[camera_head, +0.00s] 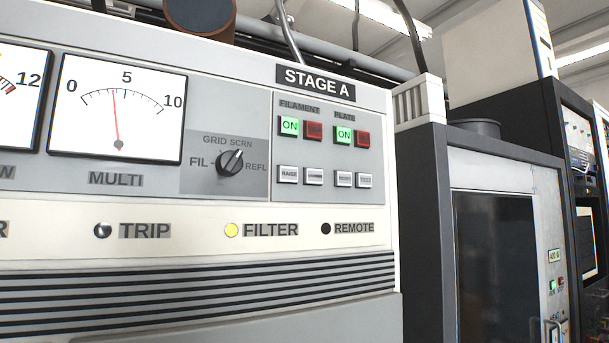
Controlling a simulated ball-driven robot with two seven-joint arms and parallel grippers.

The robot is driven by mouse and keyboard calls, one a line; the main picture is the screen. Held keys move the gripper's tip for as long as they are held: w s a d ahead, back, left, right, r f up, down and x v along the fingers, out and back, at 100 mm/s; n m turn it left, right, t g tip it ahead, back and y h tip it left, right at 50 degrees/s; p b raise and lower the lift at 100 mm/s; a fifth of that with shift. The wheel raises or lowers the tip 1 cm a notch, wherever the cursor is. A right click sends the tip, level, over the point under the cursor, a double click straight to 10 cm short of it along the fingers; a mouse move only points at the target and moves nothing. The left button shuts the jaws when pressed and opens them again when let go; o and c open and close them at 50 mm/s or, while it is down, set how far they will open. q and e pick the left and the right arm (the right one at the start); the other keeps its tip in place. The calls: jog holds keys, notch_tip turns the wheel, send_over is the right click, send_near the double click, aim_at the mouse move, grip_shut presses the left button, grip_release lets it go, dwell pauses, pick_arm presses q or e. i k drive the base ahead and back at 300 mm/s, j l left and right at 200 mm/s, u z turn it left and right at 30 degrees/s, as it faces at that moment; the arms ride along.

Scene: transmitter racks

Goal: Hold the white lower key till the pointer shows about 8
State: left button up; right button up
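The MULTI meter (116,108) is at the left, with a scale from 0 to 10. Its red pointer (115,115) stands a little left of the 5, at about 4. On the STAGE A panel, a pair of small white keys sits below the FILAMENT buttons. The left one is the raise key (289,174); the right one, with a label too small to read surely, appears to be the lower key (314,177). Neither gripper is in view, and nothing covers the keys.
Another pair of white keys (354,180) sits under PLATE. Green ON buttons (289,126) and red buttons (313,130) are above. A black selector knob (230,162) is left of the keys. The yellow FILTER lamp (231,230) is lit. A dark cabinet (425,220) stands to the right.

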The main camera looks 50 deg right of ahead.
aim_at(313, 176)
jog(key=k+j+z, duration=0.15)
jog(key=z, duration=1.5)
